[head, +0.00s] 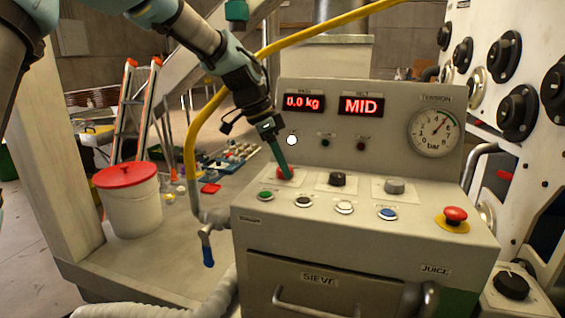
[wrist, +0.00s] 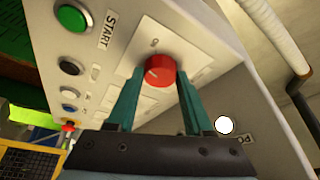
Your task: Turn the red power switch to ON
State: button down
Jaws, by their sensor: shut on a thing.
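The red power switch (head: 286,173) is a round knob on a pale plate at the left of the sloped control panel. In the wrist view the red knob (wrist: 160,71) shows a small pale pointer mark facing the lower left of the picture. My gripper (head: 283,172) reaches down to it from above. In the wrist view its green fingers (wrist: 157,78) stand one on each side of the knob, shut on it. A white round lamp (head: 292,140) is on the upright panel behind the gripper.
Black (head: 337,179) and grey (head: 395,186) knobs sit to the right. Below are a green button (head: 265,195) and several others, with a red emergency button (head: 455,215) at far right. A yellow hose (head: 191,150) runs at the left. Displays read 0.0 kg and MID.

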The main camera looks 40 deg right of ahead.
jog(key=m+g+p, duration=0.1)
jog(key=m, duration=0.1)
jog(key=shift+w+r+m+y, duration=0.1)
jog(key=shift+m+y, duration=0.2)
jog(key=shift+d+m+g+y+p, duration=0.1)
jog(key=shift+m+g+y+p, duration=0.4)
jog(key=shift+m, duration=0.8)
jog(key=shift+c, duration=1.5)
grip_release()
jog(key=b+v, duration=0.2)
jog(key=v, duration=0.8)
jog(key=shift+r, duration=0.3)
